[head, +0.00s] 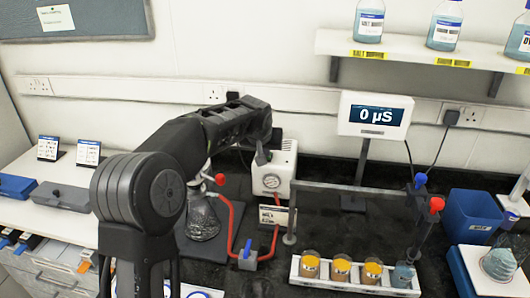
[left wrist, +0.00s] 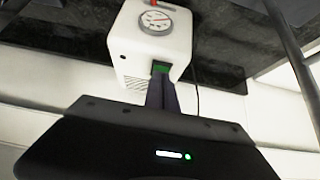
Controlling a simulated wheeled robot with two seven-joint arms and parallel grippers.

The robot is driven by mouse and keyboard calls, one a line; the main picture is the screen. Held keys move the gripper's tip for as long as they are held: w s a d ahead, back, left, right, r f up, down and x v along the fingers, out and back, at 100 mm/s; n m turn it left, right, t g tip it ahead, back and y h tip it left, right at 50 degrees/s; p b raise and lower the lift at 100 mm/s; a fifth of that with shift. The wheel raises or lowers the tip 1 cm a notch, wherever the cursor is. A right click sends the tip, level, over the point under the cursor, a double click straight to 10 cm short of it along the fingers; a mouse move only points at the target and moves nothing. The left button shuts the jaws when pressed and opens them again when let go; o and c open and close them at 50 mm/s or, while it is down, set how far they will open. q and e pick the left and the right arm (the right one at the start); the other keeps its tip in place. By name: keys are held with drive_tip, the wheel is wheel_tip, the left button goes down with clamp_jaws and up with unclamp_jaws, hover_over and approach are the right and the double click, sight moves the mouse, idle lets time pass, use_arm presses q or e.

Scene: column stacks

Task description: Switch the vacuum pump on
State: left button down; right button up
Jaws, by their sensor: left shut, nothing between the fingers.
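The vacuum pump (head: 272,170) is a white box with a round dial on its front, standing on the dark bench against the wall. In the left wrist view the pump (left wrist: 130,50) shows its dial (left wrist: 157,21) and a small green switch (left wrist: 160,68) near one edge. My left gripper (head: 262,157) is shut and empty, at the top of the pump. Its closed fingertips (left wrist: 161,82) are right at the green switch and partly cover it. I cannot tell whether they touch it. My right gripper is not in view.
A red hose (head: 237,215) runs from a glass flask (head: 202,218) towards the pump, with a blue-handled valve (head: 247,255). A display (head: 375,115) reads 0 µS. A white rack (head: 340,288) of orange-filled vials and a blue bin (head: 470,215) stand to the right.

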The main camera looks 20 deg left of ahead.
use_arm(q)
drive_tip(key=f+b, duration=0.1)
drive_tip(key=b, duration=0.2)
drive_tip(key=shift+s+f+t, duration=0.1)
drive_tip(key=shift+f+t, duration=0.2)
drive_tip(key=shift+f, duration=0.05)
drive_tip(key=shift+r+p, duration=0.55)
drive_tip(key=shift+r, duration=0.15)
drive_tip(key=shift+r, duration=0.2)
drive_tip(key=shift+r+p, duration=0.5)
drive_tip(key=shift+p, duration=0.05)
